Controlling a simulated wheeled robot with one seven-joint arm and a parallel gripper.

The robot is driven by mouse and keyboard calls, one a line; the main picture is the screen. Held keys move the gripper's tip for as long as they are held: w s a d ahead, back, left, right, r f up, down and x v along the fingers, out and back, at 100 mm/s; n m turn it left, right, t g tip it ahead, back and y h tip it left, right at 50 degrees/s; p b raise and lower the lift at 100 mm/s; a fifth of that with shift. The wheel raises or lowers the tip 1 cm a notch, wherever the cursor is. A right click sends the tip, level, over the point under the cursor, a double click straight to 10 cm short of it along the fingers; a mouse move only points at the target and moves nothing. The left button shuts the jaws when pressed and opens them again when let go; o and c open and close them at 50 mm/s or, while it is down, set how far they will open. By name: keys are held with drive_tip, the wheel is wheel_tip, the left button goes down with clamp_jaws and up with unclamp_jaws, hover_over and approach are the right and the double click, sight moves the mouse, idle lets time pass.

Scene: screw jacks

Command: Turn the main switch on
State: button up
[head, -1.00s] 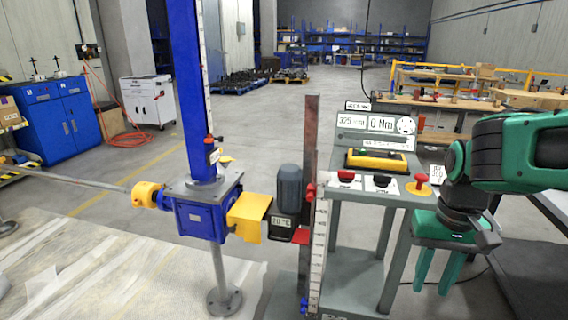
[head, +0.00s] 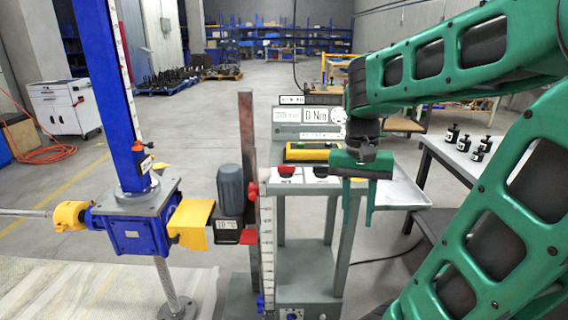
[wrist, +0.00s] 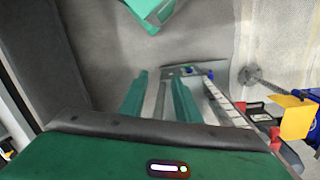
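The grey control stand (head: 333,205) has a sloped panel with a display reading, a yellow box (head: 306,155), a red control (head: 287,171) and a black control (head: 320,172). I cannot read which control is the main switch. A small plate with a dark round part (head: 291,314) sits low on the stand, cut by the bottom edge. My gripper (head: 357,220) points down at the panel's right side, open and empty; it hides the panel's right end. Its spread fingers also show in the wrist view (wrist: 160,108).
The blue screw jack (head: 140,230), with a yellow guard and motor (head: 231,187), stands left of the stand. Floor behind is open.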

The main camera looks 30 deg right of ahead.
drive_tip(key=w+d+r+m+g, duration=0.1)
drive_tip(key=w+d+r+m, duration=0.1)
drive_tip(key=w, duration=0.3)
drive_tip(key=w+d+r+m, duration=0.2)
drive_tip(key=w+m, duration=0.1)
drive_tip(key=w, duration=0.1)
drive_tip(key=m+h, duration=0.4)
drive_tip(key=m, duration=0.6)
approach(286, 166)
drive_tip(key=shift+w+x, duration=0.2)
drive_tip(key=shift+x, duration=4)
drive_tip(key=shift+d, duration=0.15)
